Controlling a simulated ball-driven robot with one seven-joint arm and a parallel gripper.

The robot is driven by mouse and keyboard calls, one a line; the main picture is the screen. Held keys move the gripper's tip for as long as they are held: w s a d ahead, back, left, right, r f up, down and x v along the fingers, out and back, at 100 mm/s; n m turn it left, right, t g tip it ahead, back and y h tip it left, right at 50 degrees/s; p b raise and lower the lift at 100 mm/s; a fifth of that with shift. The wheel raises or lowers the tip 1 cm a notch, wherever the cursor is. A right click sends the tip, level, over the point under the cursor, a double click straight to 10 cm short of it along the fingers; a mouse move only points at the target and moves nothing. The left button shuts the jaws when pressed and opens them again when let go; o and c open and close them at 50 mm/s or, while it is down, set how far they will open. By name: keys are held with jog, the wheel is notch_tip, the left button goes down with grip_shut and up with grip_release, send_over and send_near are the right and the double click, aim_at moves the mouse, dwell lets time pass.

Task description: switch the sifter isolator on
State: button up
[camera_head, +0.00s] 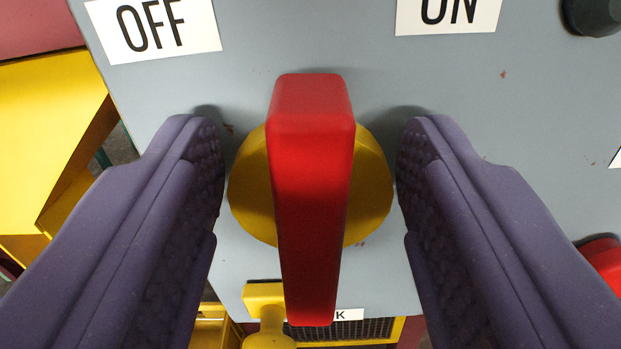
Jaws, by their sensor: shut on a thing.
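The isolator switch has a red bar handle (311,170) on a round yellow disc (247,190), fixed to a grey panel. The handle stands about upright in the picture, its top end between the OFF label (155,28) at the upper left and the ON label (448,14) at the upper right. My gripper (311,165) has one purple finger on each side of the switch. It is shut on the switch, with the fingertips at the sides of the yellow disc. Gaps show between the fingers and the red bar.
The grey panel (490,110) carries a dark knob (593,14) at the upper right and a red part (605,262) at the right edge. Yellow structure (50,120) stands at the left. A yellow part (267,312) and a partly hidden label (348,314) are below the handle.

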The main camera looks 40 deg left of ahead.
jog(key=m, duration=0.1)
jog(key=m+b, duration=0.1)
jog(key=m, duration=0.2)
jog(key=shift+w+d+f+b, duration=0.15)
jog(key=shift+w+d+b, duration=0.05)
jog(key=shift+d+b, duration=0.1)
jog(key=shift+w+d+f+m, duration=0.1)
jog(key=shift+d+m, duration=0.05)
jog(key=shift+m, duration=1.85)
jog(key=o, duration=1)
jog(key=shift+d, duration=0.1)
jog(key=p+v, duration=0.1)
jog(key=v, duration=0.6)
jog(key=shift+s+d+p, duration=0.2)
jog(key=shift+s+p, duration=0.15)
